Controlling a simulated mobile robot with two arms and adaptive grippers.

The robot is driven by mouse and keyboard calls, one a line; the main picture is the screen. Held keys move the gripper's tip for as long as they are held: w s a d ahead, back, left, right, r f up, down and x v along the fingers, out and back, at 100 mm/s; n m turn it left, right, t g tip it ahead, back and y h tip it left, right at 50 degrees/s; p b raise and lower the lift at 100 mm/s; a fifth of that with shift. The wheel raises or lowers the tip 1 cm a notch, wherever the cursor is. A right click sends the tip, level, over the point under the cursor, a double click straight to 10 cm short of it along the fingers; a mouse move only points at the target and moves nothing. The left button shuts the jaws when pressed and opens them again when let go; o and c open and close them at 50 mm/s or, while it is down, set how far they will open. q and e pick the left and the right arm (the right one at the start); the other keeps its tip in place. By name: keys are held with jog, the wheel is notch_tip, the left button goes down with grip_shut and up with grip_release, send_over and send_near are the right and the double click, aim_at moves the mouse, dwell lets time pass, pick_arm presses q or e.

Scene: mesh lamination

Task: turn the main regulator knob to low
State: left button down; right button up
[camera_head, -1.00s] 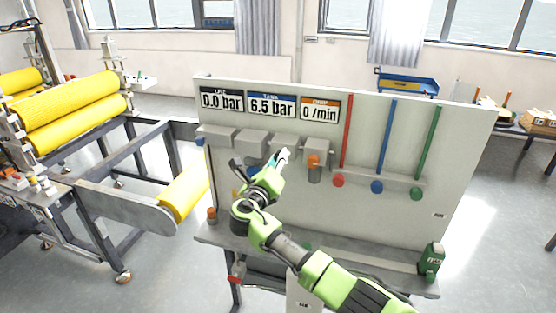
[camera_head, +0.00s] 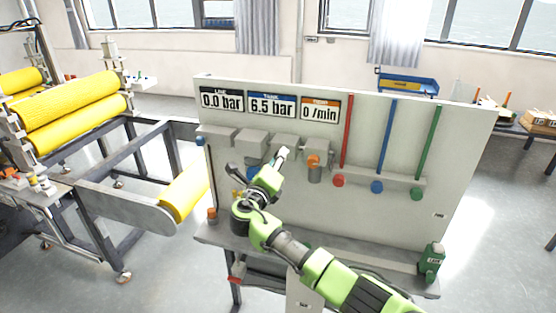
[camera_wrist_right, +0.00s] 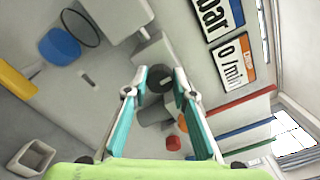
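My right gripper (camera_head: 283,155) is in front of the grey panel (camera_head: 400,214), below its displays. In the right wrist view its teal-padded fingers (camera_wrist_right: 158,84) are apart, with a dark round knob (camera_wrist_right: 158,77) seen between them. I cannot tell whether they touch it, or whether it is the main regulator knob; no position marking is readable. The displays read 0.0 bar on the line display (camera_head: 222,101), 6.5 bar on the tank display (camera_head: 271,105) and 0 /min on the drop display (camera_head: 320,110). My left gripper is out of view.
An orange-topped fitting (camera_head: 314,162) is just right of the gripper. Further right are red (camera_head: 339,181), blue (camera_head: 377,187) and green (camera_head: 416,194) knobs below coloured pipes. A blue round part (camera_wrist_right: 60,43) shows in the wrist view. Yellow rollers (camera_head: 75,105) stand left.

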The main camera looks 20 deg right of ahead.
jog(key=o, duration=0.3)
jog(key=shift+w+d+r, duration=0.1)
jog(key=shift+r, duration=0.2)
jog(key=shift+f, duration=0.2)
jog(key=v, duration=1.2)
jog(key=shift+w, duration=0.1)
